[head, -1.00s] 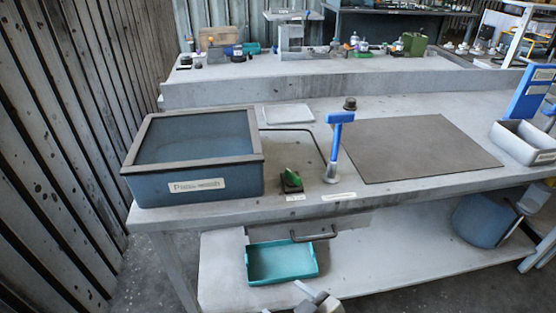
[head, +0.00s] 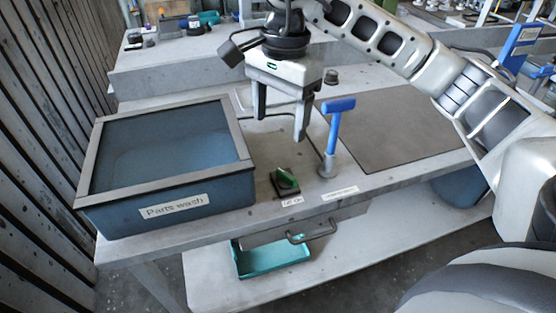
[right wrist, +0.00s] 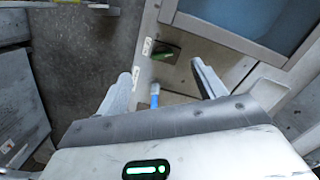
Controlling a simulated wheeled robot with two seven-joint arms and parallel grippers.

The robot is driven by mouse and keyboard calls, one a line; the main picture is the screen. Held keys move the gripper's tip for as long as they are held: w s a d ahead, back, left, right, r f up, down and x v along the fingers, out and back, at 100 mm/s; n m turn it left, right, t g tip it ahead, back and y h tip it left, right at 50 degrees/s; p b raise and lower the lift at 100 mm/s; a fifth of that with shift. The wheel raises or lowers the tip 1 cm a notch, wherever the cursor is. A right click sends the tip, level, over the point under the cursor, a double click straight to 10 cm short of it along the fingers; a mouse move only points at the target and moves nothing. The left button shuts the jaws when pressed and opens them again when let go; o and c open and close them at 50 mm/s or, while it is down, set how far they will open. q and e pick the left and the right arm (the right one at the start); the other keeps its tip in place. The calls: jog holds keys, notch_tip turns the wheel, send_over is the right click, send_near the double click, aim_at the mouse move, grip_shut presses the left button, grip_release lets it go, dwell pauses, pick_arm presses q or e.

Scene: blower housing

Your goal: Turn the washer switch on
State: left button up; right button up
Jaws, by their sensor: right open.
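The washer switch (head: 286,180) is a green knob on a small dark base, on the bench just right of the parts wash tank (head: 165,160). A small label sits in front of it. In the right wrist view the green switch (right wrist: 165,55) shows between and beyond the fingertips. My right gripper (head: 280,126) is open and empty, fingers pointing down, above and a little behind the switch, not touching it. Its two fingers (right wrist: 166,72) also show apart in the right wrist view. My left gripper is not in view.
A blue-handled tool (head: 333,125) stands upright in a metal holder close right of the switch. A dark mat (head: 400,140) lies further right. A teal tray (head: 270,260) is on the shelf below, near a drawer handle (head: 308,238).

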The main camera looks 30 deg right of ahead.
aim_at(286, 174)
jog(key=shift+h, duration=0.5)
jog(key=f, duration=0.5)
jog(key=d+f+p, duration=0.1)
jog(key=f, duration=0.4)
jog(key=d+f, duration=0.1)
jog(key=f, duration=0.3)
jog(key=shift+w+f+p, duration=0.2)
jog(key=shift+f+p, duration=0.1)
jog(key=shift+f, duration=0.1)
jog(key=c, duration=1)
